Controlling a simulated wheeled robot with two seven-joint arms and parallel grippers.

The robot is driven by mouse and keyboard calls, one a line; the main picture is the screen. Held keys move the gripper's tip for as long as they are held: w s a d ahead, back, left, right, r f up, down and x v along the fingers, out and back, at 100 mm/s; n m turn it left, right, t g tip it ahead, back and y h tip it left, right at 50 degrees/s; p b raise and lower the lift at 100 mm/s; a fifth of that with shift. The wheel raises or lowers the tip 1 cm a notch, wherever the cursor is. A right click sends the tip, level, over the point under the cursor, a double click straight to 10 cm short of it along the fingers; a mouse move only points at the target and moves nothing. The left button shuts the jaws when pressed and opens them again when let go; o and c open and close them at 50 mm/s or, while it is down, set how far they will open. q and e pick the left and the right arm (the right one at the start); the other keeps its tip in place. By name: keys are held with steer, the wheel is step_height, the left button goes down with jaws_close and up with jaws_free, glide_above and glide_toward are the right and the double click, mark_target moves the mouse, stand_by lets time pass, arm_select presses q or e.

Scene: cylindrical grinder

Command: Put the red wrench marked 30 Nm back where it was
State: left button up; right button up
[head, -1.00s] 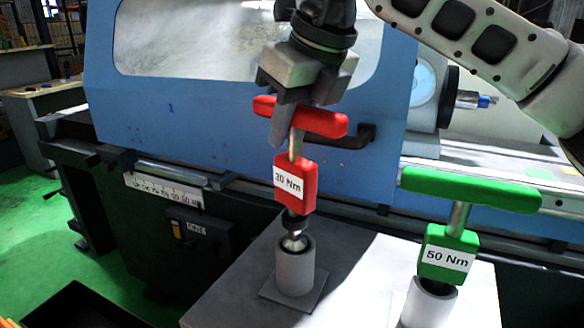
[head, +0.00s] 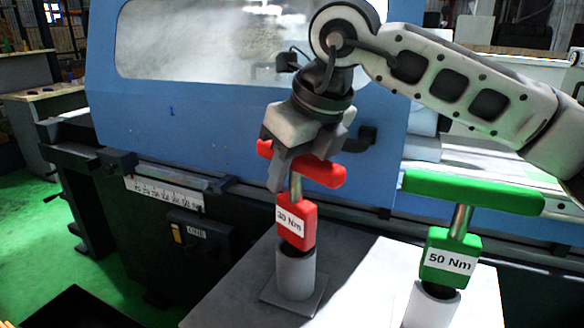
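The red wrench marked 30 Nm (head: 296,222) stands upright, slightly tilted, with its lower end inside a grey cylindrical holder (head: 295,274) on a square base. Its red label block sits just above the holder's rim. My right gripper (head: 288,172) is at the wrench's red T-handle, with its fingers around the middle of the bar; it appears shut on it. The lower shaft of the wrench is hidden inside the holder. My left gripper is not in view.
A green wrench marked 50 Nm (head: 450,257) stands in a second grey holder (head: 430,307) to the right. Both holders are on a light grey table (head: 360,275). The blue grinder (head: 230,125) stands behind. A dark bin (head: 75,308) is at lower left.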

steer(key=shift+o, duration=0.3)
steer(key=shift+r, duration=0.4)
steer(key=v, duration=1.1)
steer(key=shift+s+d+r, duration=0.15)
steer(key=shift+s+r, duration=0.05)
steer(key=shift+r, duration=0.05)
